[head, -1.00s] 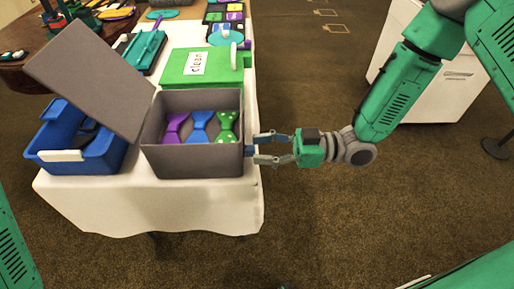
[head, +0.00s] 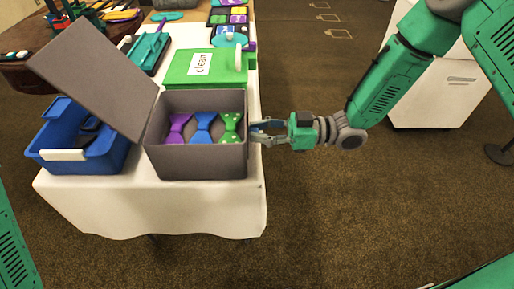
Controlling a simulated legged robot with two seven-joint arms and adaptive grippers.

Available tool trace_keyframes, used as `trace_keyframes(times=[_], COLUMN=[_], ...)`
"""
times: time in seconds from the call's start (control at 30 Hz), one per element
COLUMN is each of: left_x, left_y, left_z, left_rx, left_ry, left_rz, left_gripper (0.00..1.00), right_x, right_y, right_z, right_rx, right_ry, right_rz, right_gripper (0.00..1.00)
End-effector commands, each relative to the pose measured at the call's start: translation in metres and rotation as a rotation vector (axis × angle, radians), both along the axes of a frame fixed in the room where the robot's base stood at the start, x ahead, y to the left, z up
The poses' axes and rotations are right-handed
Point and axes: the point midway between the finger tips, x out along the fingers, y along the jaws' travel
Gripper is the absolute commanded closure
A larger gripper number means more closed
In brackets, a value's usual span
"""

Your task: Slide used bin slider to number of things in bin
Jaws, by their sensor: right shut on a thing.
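The grey bin (head: 195,166) stands on the white-covered table with its lid (head: 92,75) tilted open to the left. Three bow ties lie inside it side by side: purple (head: 177,127), blue (head: 203,127) and green with light dots (head: 230,127). My right gripper (head: 256,132) is at the outer right side of this bin, its fingers pointing left at the wall. It is shut on a small part there, apparently the slider. The slider itself and any numbers are hidden from this angle. My left gripper is out of view.
A green box labelled "clean" (head: 180,68) stands behind the grey bin. A blue tub (head: 70,164) with a white front label is at the left. A teal tray (head: 146,53) and several colourful items lie farther back.

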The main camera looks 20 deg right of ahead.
Motion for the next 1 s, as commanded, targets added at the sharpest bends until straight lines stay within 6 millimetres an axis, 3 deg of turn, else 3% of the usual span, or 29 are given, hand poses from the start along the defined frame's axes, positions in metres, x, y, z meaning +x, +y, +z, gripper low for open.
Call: trace_keyframes(times=[0.17,0.5,0.53,0.57,0.87,1.0], left_x=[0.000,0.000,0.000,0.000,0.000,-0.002], left_y=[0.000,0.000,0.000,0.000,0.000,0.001], left_z=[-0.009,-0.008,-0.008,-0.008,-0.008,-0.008], left_rx=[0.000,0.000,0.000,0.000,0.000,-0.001], left_ry=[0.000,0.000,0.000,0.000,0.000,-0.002], left_rz=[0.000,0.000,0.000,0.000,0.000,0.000], left_gripper=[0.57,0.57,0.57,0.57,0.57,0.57], right_x=[0.027,0.031,0.031,0.031,0.031,0.029], right_y=[-0.013,-0.016,-0.016,-0.016,-0.010,-0.017], right_z=[-0.004,-0.003,-0.003,-0.003,-0.001,-0.001], right_rx=[-0.008,-0.006,-0.006,-0.006,-0.006,-0.007], right_ry=[0.001,0.006,0.006,0.006,0.004,0.003], right_rz=[-0.006,-0.008,-0.008,-0.008,-0.004,-0.005], right_gripper=[1.00,1.00,0.74,0.64,0.64,0.64])
